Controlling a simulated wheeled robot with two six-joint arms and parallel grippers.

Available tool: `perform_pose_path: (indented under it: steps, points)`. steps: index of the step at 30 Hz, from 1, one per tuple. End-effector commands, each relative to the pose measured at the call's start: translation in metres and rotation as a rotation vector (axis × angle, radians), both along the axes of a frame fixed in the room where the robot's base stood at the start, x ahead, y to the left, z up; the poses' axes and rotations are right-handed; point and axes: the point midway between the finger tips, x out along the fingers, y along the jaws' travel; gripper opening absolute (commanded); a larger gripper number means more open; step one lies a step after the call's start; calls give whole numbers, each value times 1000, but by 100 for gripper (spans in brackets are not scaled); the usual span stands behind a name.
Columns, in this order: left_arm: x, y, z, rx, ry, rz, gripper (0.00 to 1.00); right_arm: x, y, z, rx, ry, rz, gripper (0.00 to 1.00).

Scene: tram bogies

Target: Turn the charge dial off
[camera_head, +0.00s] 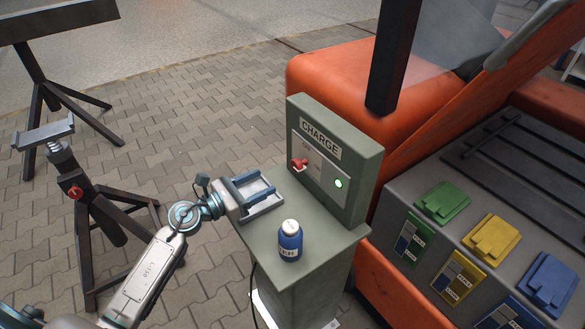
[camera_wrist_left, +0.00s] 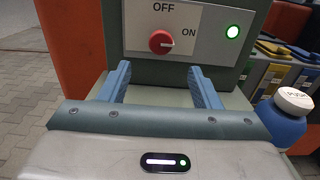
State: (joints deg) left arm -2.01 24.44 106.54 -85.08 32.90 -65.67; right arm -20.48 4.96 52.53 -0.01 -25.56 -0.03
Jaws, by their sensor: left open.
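The red charge dial (camera_head: 299,164) sits on the pale panel of the grey-green charge box (camera_head: 364,171). In the left wrist view the dial (camera_wrist_left: 162,41) lies below the OFF label and left of the ON label. A small light mark on its right side seems to face ON. The green lamp (camera_head: 338,183) right of the dial is lit. My left gripper (camera_head: 268,181) is open and empty, in front of the box, apart from the dial and lower than it. Its two blue fingers (camera_wrist_left: 159,80) point toward the box. My right gripper is not in view.
A blue bottle with a white cap (camera_head: 290,240) stands on the pedestal top, right of my left gripper. An orange vehicle (camera_head: 330,75) is behind the box. Dark metal stands (camera_head: 100,215) are at left.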

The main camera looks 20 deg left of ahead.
Motion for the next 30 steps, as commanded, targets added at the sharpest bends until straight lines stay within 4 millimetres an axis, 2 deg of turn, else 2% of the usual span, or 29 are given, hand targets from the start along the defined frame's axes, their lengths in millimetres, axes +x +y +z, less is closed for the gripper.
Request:
perform_pose_path:
  steps: [4, 12, 21, 30]
  points:
    - [9, -7, 1, 13, -3, -7, 57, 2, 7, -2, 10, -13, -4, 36]
    - [44, -35, 3, 8, -1, -7, 57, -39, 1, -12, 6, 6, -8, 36]
    - [79, -62, 0, 9, 0, -6, 57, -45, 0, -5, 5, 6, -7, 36]
    - [85, -66, -1, 11, 1, -6, 57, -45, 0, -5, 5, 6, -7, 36]
